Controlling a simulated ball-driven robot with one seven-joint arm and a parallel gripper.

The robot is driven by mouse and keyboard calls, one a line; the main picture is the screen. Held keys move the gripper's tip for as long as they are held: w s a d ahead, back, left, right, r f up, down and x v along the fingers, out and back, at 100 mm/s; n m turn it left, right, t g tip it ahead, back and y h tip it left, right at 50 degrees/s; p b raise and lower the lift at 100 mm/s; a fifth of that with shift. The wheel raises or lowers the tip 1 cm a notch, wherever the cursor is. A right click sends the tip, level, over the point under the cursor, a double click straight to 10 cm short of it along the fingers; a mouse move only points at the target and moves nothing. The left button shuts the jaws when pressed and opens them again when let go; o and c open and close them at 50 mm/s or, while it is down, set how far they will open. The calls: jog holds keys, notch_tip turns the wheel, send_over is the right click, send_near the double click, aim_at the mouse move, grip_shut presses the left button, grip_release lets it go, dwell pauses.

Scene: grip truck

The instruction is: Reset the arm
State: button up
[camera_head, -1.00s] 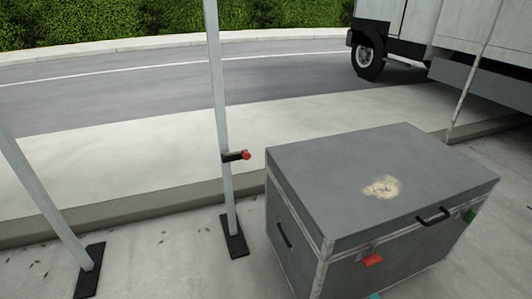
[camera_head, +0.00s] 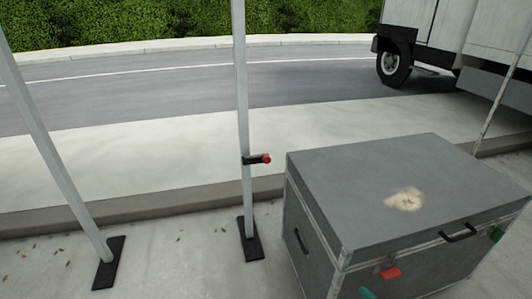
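My arm and my gripper do not show in the head camera view, so I cannot see the gripper's state or what it is near. The task names no other object.
A grey case (camera_head: 390,185) with a closed lid, a pale patch, a black handle and a red latch stands at the lower right. Poles (camera_head: 243,120) on black feet stand left of it. A truck (camera_head: 430,40) is at the back right.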

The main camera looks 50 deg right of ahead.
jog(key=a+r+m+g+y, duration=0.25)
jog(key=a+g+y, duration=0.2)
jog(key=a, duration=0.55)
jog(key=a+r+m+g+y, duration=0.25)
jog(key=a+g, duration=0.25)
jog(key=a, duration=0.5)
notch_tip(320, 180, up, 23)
jog(key=p, duration=2.4)
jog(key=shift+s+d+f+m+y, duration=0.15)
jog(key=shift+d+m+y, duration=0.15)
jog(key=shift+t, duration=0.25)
